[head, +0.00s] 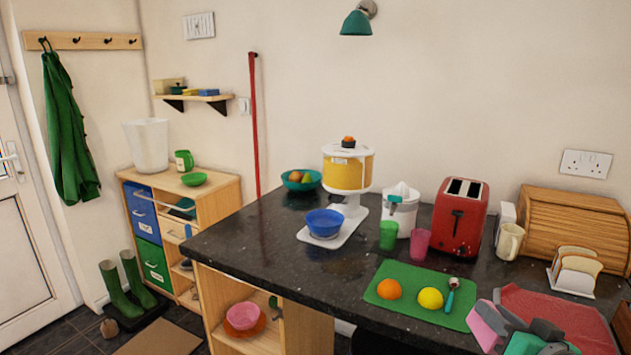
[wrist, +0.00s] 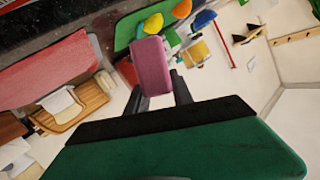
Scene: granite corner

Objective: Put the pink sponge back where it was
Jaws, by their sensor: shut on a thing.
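The pink sponge (head: 486,327) is at the lower right of the head view, at the tip of my gripper (head: 499,325). In the wrist view the pink sponge (wrist: 152,66) is between the fingertips of my gripper (wrist: 158,88), which is shut on it. The sponge appears held above the counter's right part, near the green cutting board. My gripper hides part of the sponge in the head view.
A green cutting board (head: 408,286) holds an orange, a lemon and a scoop. A red mat or tray (head: 560,312), red toaster (head: 460,218) and toast rack (head: 574,277) are on the right. The counter's left front is clear.

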